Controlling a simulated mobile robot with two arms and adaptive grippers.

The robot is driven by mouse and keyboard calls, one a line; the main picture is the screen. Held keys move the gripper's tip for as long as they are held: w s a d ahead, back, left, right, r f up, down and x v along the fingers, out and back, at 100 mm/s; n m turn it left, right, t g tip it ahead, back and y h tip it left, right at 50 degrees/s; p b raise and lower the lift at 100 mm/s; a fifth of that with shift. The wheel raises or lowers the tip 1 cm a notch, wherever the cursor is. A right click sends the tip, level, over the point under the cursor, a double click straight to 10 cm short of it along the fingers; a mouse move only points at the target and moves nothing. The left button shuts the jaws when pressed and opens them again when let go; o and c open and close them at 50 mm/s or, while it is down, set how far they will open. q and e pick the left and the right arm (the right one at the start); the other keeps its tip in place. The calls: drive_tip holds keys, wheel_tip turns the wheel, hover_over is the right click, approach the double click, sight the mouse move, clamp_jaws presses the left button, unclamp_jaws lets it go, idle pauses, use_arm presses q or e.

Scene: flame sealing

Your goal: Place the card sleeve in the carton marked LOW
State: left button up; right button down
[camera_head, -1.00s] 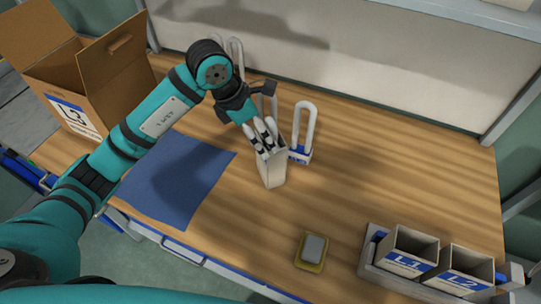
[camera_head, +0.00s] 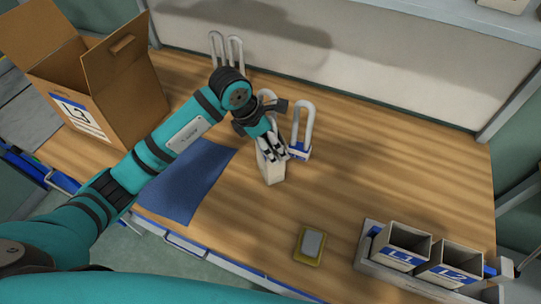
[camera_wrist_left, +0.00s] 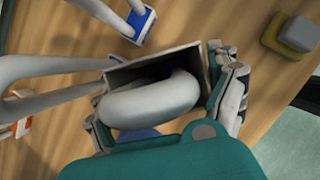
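A cream card sleeve (camera_head: 270,170) stands upright on the table, its open top under my left gripper (camera_head: 271,150). In the left wrist view the sleeve's open mouth (camera_wrist_left: 192,60) faces the camera, with a thick grey loop (camera_wrist_left: 150,103) in it. My left fingers lie on opposite sides of the mouth; whether they press on it is unclear. The large open brown carton (camera_head: 142,95) at the back left has a label that reads like L3. Small open boxes read L1 (camera_head: 402,258) and L2 (camera_head: 455,272). I can read LOW on none. My right gripper is not in view.
A white loop with a blue base (camera_head: 300,150) stands just right of the sleeve. More white loops (camera_head: 226,48) stand at the back. A blue mat (camera_head: 185,185) lies left, a yellow-and-grey block (camera_head: 310,245) in front. The table's right middle is clear.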

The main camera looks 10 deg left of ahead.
use_arm(q)
drive_tip(key=c, duration=0.8)
